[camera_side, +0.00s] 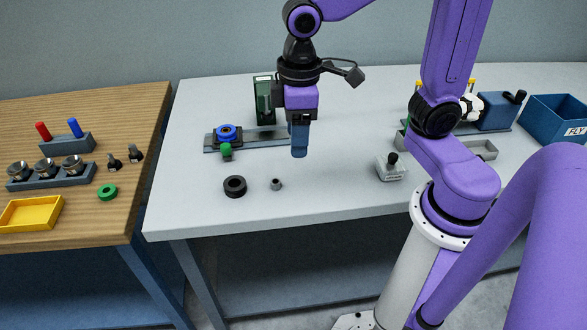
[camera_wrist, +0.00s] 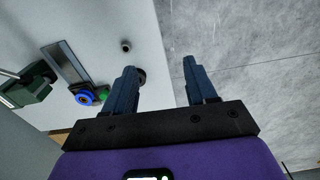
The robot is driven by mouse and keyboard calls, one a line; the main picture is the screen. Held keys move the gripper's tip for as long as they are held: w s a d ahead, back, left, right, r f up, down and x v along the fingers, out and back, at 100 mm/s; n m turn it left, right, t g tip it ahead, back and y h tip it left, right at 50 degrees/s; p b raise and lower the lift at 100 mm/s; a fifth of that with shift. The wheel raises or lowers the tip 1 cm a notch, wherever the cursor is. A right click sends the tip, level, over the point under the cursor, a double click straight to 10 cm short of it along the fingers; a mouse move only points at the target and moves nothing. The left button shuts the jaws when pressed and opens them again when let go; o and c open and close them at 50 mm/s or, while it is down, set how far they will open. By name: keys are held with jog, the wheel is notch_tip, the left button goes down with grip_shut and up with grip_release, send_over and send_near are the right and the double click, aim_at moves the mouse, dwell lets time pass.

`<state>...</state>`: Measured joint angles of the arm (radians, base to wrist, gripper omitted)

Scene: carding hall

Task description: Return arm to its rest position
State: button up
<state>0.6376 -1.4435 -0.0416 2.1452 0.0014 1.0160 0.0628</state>
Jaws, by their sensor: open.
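My gripper (camera_side: 299,150) hangs above the grey table (camera_side: 330,205), pointing down, to the right of the slide rail with the blue ring. In the wrist view its two blue-grey fingers (camera_wrist: 162,78) stand well apart with nothing between them. In the side view the fingers overlap, so the gap does not show there. The purple arm is bent above the table.
A rail (camera_side: 262,137) carries a blue ring (camera_side: 228,132) and green knob. A black ring (camera_side: 235,186) and small grey bush (camera_side: 277,184) lie in front. A weight block (camera_side: 391,168) and blue FLY bin (camera_side: 555,118) stand right. A wooden table (camera_side: 85,130) holds a yellow tray (camera_side: 31,213).

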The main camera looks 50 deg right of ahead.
jog(key=s+d+f+n, duration=0.1)
jog(key=s+d+n, duration=0.1)
jog(key=s, duration=0.4)
jog(key=s+d+f+n, duration=0.2)
jog(key=s+d, duration=0.1)
jog(key=s, duration=0.3)
jog(key=shift+s+d, duration=0.35)
jog(key=shift+d, duration=0.05)
